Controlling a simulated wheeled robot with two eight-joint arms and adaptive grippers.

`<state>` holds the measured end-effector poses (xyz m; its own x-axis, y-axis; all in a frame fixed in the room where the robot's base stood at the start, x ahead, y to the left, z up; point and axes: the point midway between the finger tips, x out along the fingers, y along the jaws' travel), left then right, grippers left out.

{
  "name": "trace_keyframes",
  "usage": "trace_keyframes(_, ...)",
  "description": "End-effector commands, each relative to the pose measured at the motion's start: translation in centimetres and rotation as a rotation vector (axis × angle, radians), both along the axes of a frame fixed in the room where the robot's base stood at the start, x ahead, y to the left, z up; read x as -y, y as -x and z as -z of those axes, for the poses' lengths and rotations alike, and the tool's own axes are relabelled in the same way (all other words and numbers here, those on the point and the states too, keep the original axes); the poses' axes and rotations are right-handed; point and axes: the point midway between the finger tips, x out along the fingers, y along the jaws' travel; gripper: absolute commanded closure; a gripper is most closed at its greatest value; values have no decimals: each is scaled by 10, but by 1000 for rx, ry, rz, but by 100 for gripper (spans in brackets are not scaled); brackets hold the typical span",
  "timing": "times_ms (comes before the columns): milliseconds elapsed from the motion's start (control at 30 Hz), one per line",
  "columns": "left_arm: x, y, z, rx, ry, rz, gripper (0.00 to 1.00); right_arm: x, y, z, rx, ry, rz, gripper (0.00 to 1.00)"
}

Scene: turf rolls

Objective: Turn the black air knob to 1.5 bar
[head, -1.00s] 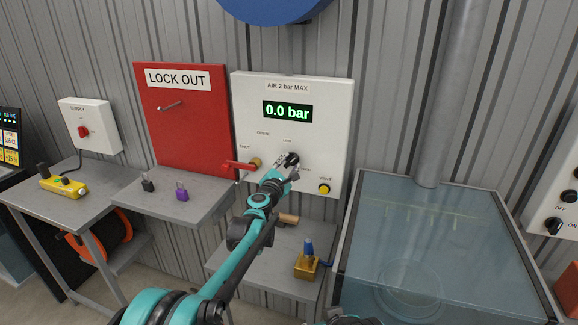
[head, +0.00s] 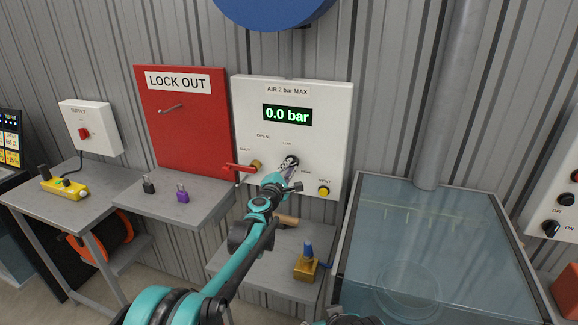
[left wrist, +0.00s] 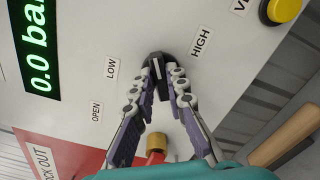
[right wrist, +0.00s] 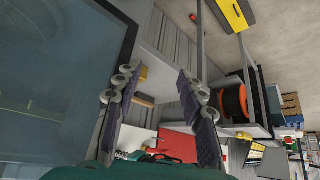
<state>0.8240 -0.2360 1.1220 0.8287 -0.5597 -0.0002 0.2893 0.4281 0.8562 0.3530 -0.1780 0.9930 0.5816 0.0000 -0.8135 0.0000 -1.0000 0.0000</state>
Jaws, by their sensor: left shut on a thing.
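The black air knob (left wrist: 158,66) sits on the white air panel (head: 325,135), between the LOW and HIGH labels. My left gripper (left wrist: 162,80) is shut on the knob, with a fingertip on either side of it in the left wrist view. The display (head: 287,114) on the panel reads 0.0 bar. My right gripper (right wrist: 155,85) is open in the right wrist view, with nothing between its fingers.
A red valve lever (head: 238,168) sticks out left of the knob, close to my left arm. A yellow vent button (head: 323,191) is to the lower right. A shelf (head: 265,262) below holds a brass block with a blue top (head: 307,260). A glass-topped tank (head: 430,240) stands right.

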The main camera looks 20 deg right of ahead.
Motion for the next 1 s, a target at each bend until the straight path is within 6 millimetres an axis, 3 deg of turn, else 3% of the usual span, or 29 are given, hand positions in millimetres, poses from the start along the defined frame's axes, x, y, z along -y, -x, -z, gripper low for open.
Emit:
trace_keyframes(500, 1, 1, 1, 177, -262, 1, 100, 0, 0, -12, 0, 0, 0, 60)
trace_keyframes(1000, 1, 1, 2, 207, -307, 1, 100, 0, 0, -12, 0, 0, 0, 60)
